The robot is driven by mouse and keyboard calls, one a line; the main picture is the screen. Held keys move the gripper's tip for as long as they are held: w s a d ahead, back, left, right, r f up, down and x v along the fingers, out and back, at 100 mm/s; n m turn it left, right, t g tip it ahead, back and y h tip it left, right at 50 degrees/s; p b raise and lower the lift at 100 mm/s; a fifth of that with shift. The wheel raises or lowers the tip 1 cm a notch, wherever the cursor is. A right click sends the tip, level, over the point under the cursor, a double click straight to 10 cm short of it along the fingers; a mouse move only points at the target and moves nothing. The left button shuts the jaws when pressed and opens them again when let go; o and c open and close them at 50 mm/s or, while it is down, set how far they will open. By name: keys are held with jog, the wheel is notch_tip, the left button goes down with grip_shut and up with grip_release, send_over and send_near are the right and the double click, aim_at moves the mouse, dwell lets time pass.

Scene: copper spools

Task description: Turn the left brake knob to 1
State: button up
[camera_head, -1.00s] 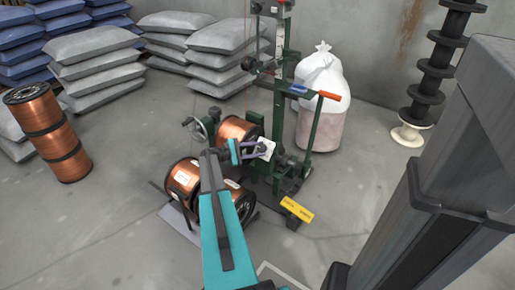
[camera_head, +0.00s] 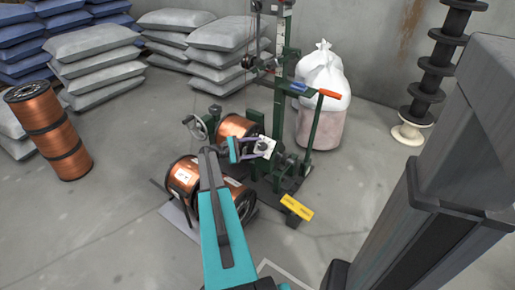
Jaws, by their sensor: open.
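The green winding stand (camera_head: 283,100) stands in the middle of the view, with a copper spool (camera_head: 236,127) mounted low on it. A small white plate (camera_head: 271,143) with a dark round knob (camera_head: 262,146) on it faces me on the stand. I cannot read its marks or tell the knob's setting. My gripper (camera_head: 256,146) is open, its thin fingers at the plate, one on either side of the knob as seen from here. Whether they touch the knob is not clear. No second knob can be made out.
Copper spools (camera_head: 184,177) lie on a floor plate in front of the stand. A white sack (camera_head: 322,75) stands behind.

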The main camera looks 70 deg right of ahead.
jog(key=p+v, duration=0.3)
jog(key=v, duration=1)
jog(key=shift+a, duration=0.1)
jog(key=shift+w, duration=0.1)
